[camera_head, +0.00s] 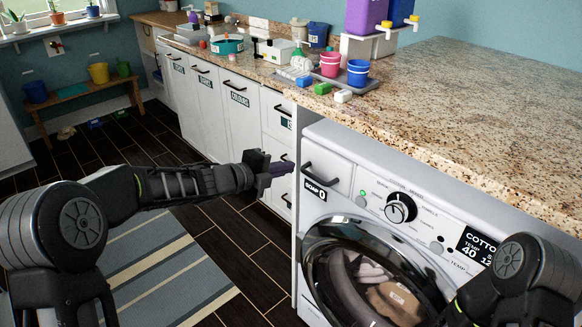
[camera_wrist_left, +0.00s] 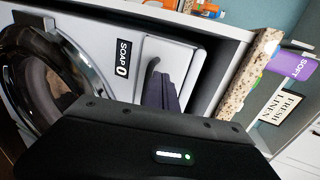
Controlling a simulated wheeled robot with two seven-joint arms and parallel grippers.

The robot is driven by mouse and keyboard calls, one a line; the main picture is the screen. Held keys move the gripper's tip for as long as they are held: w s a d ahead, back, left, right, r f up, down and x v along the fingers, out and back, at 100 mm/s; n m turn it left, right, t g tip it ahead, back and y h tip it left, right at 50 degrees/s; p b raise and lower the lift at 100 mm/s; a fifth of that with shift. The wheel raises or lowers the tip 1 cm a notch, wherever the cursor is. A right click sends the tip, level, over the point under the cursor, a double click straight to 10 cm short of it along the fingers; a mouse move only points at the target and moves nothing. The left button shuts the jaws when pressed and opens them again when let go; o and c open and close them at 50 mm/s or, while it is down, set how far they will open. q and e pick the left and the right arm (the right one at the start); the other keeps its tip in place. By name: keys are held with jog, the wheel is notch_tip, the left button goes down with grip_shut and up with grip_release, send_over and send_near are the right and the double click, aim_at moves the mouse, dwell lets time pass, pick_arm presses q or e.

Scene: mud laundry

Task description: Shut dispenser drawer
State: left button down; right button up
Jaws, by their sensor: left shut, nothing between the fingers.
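The washing machine (camera_head: 385,205) stands under the granite counter. Its dispenser drawer (camera_head: 339,169), at the top left of its front, has a black bar handle and a "SOAP 0" label below. I cannot clearly tell whether the drawer front is flush or stands slightly out. My left gripper (camera_head: 284,169) is shut and empty, to the left of the drawer. In the left wrist view the drawer front (camera_wrist_left: 185,60) is just ahead, with its handle beside my dark purple fingers (camera_wrist_left: 168,93); contact cannot be told. My right arm shows at bottom right, its gripper out of view.
The round washer door (camera_head: 318,285) is below the drawer, with laundry behind its glass. The granite counter edge (camera_head: 450,175) overhangs above. White cabinets (camera_head: 240,105) run along the left. A striped rug (camera_head: 165,265) lies on the dark floor.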

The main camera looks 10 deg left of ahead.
pick_arm(q)
jog(key=v, duration=0.7)
jog(key=s+d+f+n+g+y, duration=0.15)
jog(key=s+f+n, duration=0.25)
jog(key=f+n, duration=0.65)
jog(key=s+f+n+g+y, duration=0.1)
jog(key=s+f+n+y, duration=0.25)
jog(key=f+n, duration=0.7)
jog(key=s+d+f+n+g, duration=0.2)
jog(key=s+f, duration=0.4)
jog(key=s, duration=0.4)
jog(key=s+d+f+n+g+p, duration=0.1)
jog(key=s+d+f+n+g, duration=0.1)
jog(key=s+f, duration=0.4)
jog(key=s+d+f+n+g+p, duration=0.1)
jog(key=s+f+g, duration=0.3)
jog(key=s, duration=1)
notch_tip(320, 180, down, 2)
jog(key=shift+d+f+n, duration=0.2)
jog(key=shift+d+n, duration=0.3)
jog(key=shift+n, duration=0.4)
